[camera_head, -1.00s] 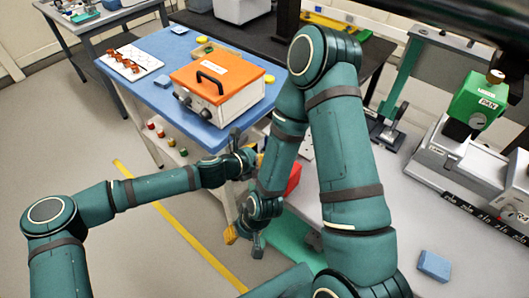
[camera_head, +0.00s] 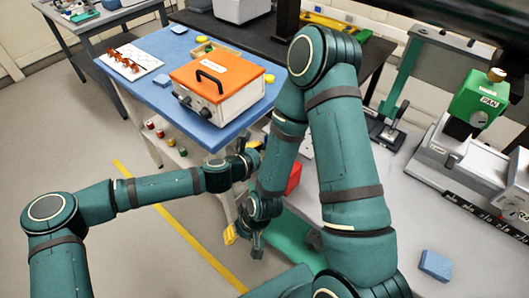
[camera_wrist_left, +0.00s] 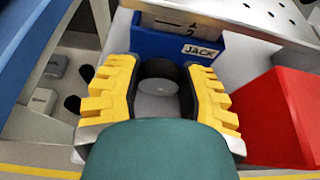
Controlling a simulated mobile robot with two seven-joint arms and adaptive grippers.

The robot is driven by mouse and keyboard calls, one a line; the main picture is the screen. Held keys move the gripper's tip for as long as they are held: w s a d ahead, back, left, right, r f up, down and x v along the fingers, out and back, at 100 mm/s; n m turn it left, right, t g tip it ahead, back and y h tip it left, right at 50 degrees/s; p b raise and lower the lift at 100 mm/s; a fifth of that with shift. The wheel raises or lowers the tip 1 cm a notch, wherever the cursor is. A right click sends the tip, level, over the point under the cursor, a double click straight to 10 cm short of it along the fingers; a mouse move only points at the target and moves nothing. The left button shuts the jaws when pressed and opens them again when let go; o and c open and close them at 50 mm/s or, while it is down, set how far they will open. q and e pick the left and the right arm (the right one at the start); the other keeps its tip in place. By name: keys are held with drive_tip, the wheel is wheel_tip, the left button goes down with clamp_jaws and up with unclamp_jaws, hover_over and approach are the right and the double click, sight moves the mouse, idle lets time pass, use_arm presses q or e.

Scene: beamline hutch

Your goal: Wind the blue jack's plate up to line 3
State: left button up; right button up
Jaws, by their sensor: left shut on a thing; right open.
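In the left wrist view the blue jack (camera_wrist_left: 180,45) has a "JACK" label and a pale scale plate (camera_wrist_left: 185,20) where a 2 can be read. The height of its plate against line 3 cannot be read. My left gripper (camera_wrist_left: 165,85) has its yellow fingers on both sides of a dark round knob (camera_wrist_left: 158,88) in front of the jack and is shut on it. In the head view my left gripper (camera_head: 250,152) is partly hidden behind my right arm, as is the jack. My right gripper (camera_head: 243,238) is open and empty, low beside the bench edge.
A red block (camera_wrist_left: 285,118) stands right of the jack; it also shows in the head view (camera_head: 294,178). A blue table (camera_head: 160,95) carries an orange-topped box (camera_head: 218,88). A green-headed instrument (camera_head: 480,100) and a blue block (camera_head: 435,265) are on the right bench.

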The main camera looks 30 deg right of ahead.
use_arm(q)
drive_tip(key=shift+s+m+t+y+b, duration=0.15)
drive_tip(key=shift+m+t+y+b, duration=0.15)
drive_tip(key=shift+m+t+b, duration=0.55)
drive_tip(key=shift+m+p, duration=0.35)
drive_tip(key=o, duration=1.2)
drive_tip(key=shift+d, duration=0.1)
drive_tip(key=shift+r, duration=0.1)
wheel_tip(320, 180, up, 10)
drive_tip(key=shift+f, duration=0.1)
